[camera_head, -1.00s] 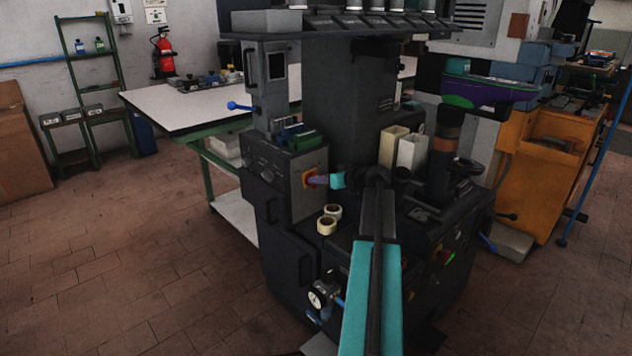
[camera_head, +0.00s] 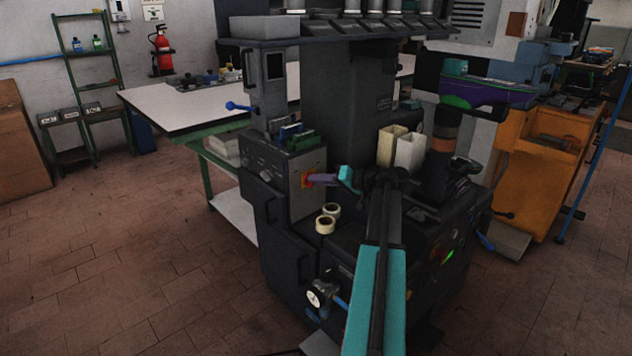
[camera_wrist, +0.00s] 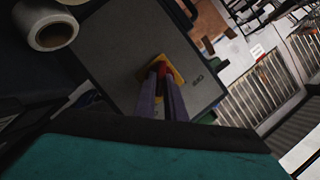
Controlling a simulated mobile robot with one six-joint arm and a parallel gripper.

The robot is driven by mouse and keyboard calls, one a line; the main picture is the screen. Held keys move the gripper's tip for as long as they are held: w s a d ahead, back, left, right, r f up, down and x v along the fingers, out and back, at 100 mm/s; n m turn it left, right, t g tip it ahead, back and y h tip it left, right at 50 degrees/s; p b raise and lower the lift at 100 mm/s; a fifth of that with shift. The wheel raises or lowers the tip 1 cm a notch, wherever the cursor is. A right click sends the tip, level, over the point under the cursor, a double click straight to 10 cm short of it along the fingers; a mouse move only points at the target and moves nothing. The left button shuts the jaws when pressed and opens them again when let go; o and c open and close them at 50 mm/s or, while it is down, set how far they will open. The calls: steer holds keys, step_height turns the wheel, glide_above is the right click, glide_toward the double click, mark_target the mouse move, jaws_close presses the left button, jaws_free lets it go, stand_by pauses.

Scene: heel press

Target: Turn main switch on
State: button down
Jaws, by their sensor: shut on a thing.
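The main switch (camera_head: 307,180) is a red knob on a yellow plate, on the grey front panel of the dark press. In the wrist view the red knob (camera_wrist: 162,70) sits between the tips of my gripper (camera_wrist: 162,82), with the yellow plate behind it. My gripper (camera_head: 316,179) has purple fingers and is shut on the knob. The fingers hide part of the knob, and its exact turn angle is hard to tell.
Two tape rolls (camera_head: 327,219) lie on the press ledge below the switch; one roll (camera_wrist: 50,32) also shows in the wrist view. Two upright bins (camera_head: 400,150) stand behind my arm. A white-topped table (camera_head: 170,105) is at the left. Floor at the left is clear.

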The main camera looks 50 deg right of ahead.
steer(key=shift+w+a, duration=0.15)
steer(key=shift+a, duration=0.05)
steer(key=c, duration=1.8)
jaws_free()
steer(key=shift+f, duration=0.1)
steer(key=shift+d, duration=0.1)
steer(key=shift+p+v, duration=0.3)
steer(key=shift+v, duration=3.55)
steer(key=shift+w, duration=0.1)
